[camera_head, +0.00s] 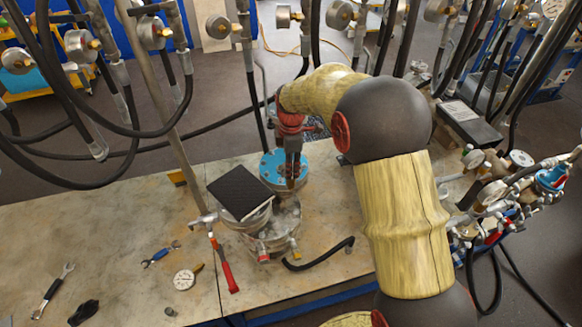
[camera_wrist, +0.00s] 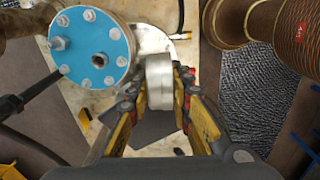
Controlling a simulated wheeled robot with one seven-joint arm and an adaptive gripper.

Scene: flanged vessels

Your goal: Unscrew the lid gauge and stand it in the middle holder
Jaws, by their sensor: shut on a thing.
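The blue bolted lid (camera_head: 272,163) sits on a vessel on the table, and it fills the upper left of the wrist view (camera_wrist: 88,42). A port with a dark opening shows among its bolts. My gripper (camera_wrist: 162,92) is shut on the gauge (camera_wrist: 159,80), a silver round body seen edge-on between the two fingers. In the wrist view the gauge appears to the right of the port; I cannot tell its height above the lid. In the head view my gripper (camera_head: 292,172) is in front of the lid and the gauge cannot be made out. I cannot pick out the middle holder.
A black flat pad (camera_head: 240,191) lies on a vessel beside the lid. A red-handled hammer (camera_head: 222,260), a loose dial gauge (camera_head: 186,277), wrenches (camera_head: 52,291) and a black hose (camera_head: 318,255) lie on the table. Hanging hoses and gauges crowd the back; valves and piping (camera_head: 510,190) stand right.

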